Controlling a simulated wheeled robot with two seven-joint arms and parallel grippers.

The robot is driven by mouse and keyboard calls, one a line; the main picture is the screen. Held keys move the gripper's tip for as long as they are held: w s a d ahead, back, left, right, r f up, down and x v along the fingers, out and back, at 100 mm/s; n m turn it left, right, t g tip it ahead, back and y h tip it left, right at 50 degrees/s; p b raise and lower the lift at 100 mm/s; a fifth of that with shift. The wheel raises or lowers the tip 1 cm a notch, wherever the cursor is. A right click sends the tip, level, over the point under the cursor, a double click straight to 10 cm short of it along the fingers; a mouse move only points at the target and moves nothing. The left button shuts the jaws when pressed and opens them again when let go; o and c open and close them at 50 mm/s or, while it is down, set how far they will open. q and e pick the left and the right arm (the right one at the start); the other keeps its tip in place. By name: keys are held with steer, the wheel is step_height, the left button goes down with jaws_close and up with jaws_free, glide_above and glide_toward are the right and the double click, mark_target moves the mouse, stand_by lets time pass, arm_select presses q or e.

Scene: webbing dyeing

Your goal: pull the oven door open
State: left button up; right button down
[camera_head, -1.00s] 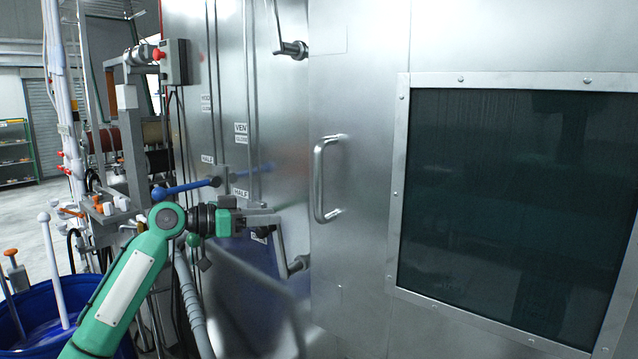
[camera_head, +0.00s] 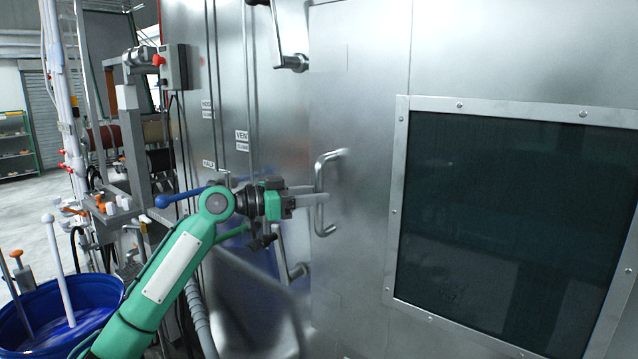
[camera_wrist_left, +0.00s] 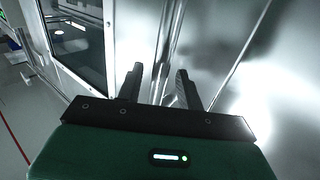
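The oven door (camera_head: 365,255) is a large steel panel with a dark framed window (camera_head: 510,220); it looks closed against the oven front. Its D-shaped steel handle (camera_head: 319,170) stands upright near the door's left edge. My left gripper (camera_head: 318,195) is at the handle's middle, with its fingers apart on either side of the upright bar. In the left wrist view the two dark fingers (camera_wrist_left: 160,88) are spread, with the bar (camera_wrist_left: 170,45) running between their tips. Contact with the bar cannot be told. My right gripper is in neither view.
Crank-like latch levers sit above (camera_head: 291,62) and below (camera_head: 296,271) the handle, left of the door edge. A blue barrel (camera_head: 100,290) with rods stands at the lower left. A control box with a red button (camera_head: 174,66) is at the upper left.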

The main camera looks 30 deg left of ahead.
arm_select(q)
steer(key=shift+x, duration=0.8)
jaws_close()
steer(key=shift+f, duration=0.1)
